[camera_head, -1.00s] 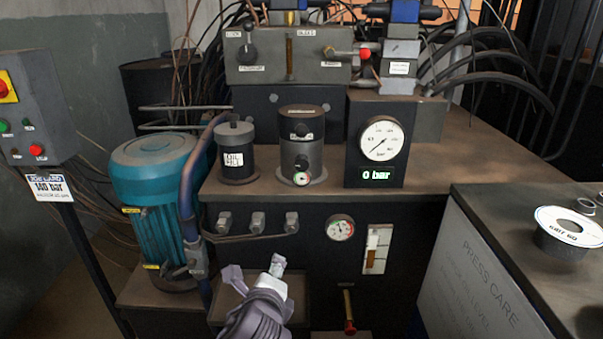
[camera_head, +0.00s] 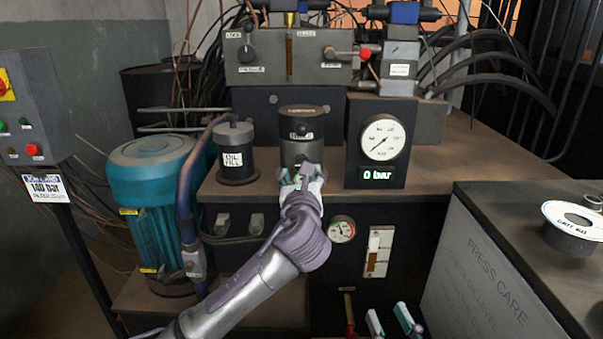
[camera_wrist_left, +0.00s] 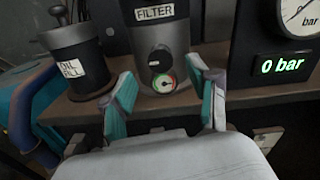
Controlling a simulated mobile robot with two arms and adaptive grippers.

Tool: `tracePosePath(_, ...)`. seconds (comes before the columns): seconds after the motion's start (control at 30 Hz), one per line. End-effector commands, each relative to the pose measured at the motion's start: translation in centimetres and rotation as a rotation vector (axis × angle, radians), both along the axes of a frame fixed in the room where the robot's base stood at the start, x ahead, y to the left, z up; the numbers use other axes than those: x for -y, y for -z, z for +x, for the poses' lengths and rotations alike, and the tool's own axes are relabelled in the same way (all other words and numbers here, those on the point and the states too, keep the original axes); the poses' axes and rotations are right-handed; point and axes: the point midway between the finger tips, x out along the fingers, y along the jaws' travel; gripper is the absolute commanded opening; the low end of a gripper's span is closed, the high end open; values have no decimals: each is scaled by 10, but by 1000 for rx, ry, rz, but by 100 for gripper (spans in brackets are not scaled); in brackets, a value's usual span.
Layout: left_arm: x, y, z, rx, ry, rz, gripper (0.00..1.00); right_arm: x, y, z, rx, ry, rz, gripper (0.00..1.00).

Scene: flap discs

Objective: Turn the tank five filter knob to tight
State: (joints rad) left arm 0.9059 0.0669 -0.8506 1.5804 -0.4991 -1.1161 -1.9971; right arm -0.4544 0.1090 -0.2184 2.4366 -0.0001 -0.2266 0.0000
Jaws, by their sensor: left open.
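The filter (camera_head: 301,118) is a grey cylinder with a dark cap on the bench top. In the left wrist view, the filter (camera_wrist_left: 180,38) carries a FILTER label, a round black knob (camera_wrist_left: 159,57) with a pale mark, and a small red-green gauge (camera_wrist_left: 165,84) below. My left gripper (camera_head: 303,176) is in front of the filter's lower front and covers the gauge in the head view. Its fingers (camera_wrist_left: 162,80) are spread and empty, on either side of the gauge and below the knob. My right gripper (camera_head: 390,321) is low at the bottom edge, fingers apart and empty.
The oil fill pot (camera_head: 237,155) stands left of the filter and the pressure display box (camera_head: 376,145), reading 0 bar, stands right. Pipe valves and a round gauge (camera_head: 341,229) are on the front panel below. A teal motor (camera_head: 152,205) stands left.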

Motion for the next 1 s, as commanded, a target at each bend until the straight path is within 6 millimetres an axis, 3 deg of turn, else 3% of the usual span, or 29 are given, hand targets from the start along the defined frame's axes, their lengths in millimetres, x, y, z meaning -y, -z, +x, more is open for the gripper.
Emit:
tracePosePath(0.1, 0, 2, 19, -1, 0, -1, 60, -2, -18, -4, 120, -8, 33, 40)
tracePosePath(0.3, 0, 1, 38, -1, 0, -1, 60, -3, -41, -12, 252, -15, 69, 40)
tracePosePath(0.7, 0, 0, 43, -1, 1, -2, 58, -3, -48, -15, 287, -17, 79, 40)
tracePosePath(1.0, 0, 0, 43, -1, 1, -2, 8, -3, -47, -14, 286, -17, 79, 40)
